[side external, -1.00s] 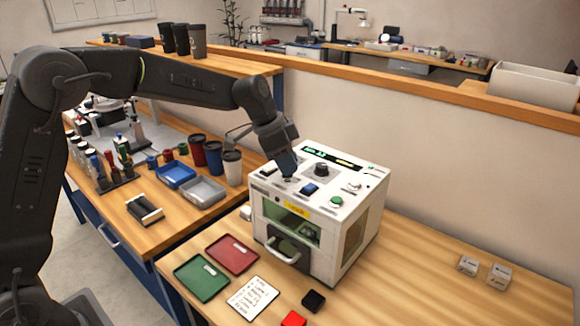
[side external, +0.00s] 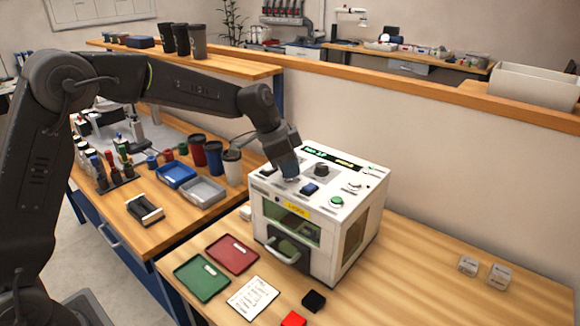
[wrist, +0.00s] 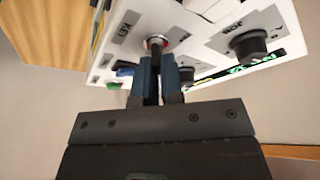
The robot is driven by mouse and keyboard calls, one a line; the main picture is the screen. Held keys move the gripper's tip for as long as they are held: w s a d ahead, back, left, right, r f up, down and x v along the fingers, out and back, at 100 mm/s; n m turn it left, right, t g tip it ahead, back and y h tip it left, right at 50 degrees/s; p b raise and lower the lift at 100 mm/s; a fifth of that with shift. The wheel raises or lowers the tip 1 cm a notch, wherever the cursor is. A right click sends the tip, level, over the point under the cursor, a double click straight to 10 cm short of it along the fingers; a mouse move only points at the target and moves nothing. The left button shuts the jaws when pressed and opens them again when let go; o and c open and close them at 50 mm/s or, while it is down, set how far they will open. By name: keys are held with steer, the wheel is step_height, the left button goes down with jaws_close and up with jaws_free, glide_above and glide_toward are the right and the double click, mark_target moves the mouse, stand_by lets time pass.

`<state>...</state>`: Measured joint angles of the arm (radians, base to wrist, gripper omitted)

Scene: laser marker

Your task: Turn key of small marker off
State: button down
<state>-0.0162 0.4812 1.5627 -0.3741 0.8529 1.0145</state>
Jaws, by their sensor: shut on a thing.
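The small marker (side external: 325,233) is a white box with a windowed front door, standing on the wooden bench. Its top panel carries a display, a black knob, a blue button and a green button. In the side view my gripper (side external: 287,174) hides the key. The key's exact angle is hard to tell.
A blue button (side external: 309,188) and a green button (side external: 336,202) are nearby on the panel. Green (side external: 190,284) and red (side external: 221,262) trays lie left of the marker.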

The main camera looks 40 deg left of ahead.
stand_by(0.3)
steer(key=n, duration=0.2)
steer(key=n+t+y, duration=0.1)
steer(key=n, duration=0.1)
steer(key=shift+w+a+n+y, duration=0.1)
steer(key=shift+n+y, duration=0.2)
steer(key=shift+n, duration=0.1)
steer(key=n+y, duration=0.1)
steer(key=n, duration=0.3)
steer(key=shift+n+y, duration=0.3)
steer(key=shift+y, duration=0.1)
steer(key=n, duration=0.2)
steer(key=n+y, duration=0.1)
steer(key=n, duration=0.1)
steer(key=shift+a+y, duration=0.2)
steer(key=shift+y, duration=0.1)
steer(key=shift+a+n+g+y, duration=0.1)
steer(key=shift+n+g+y, duration=0.45)
steer(key=shift+n, duration=1.65)
steer(key=c, duration=1.3)
jaws_free()
steer(key=shift+o, duration=0.2)
steer(key=shift+r+y, duration=0.15)
steer(key=shift+y, duration=0.1)
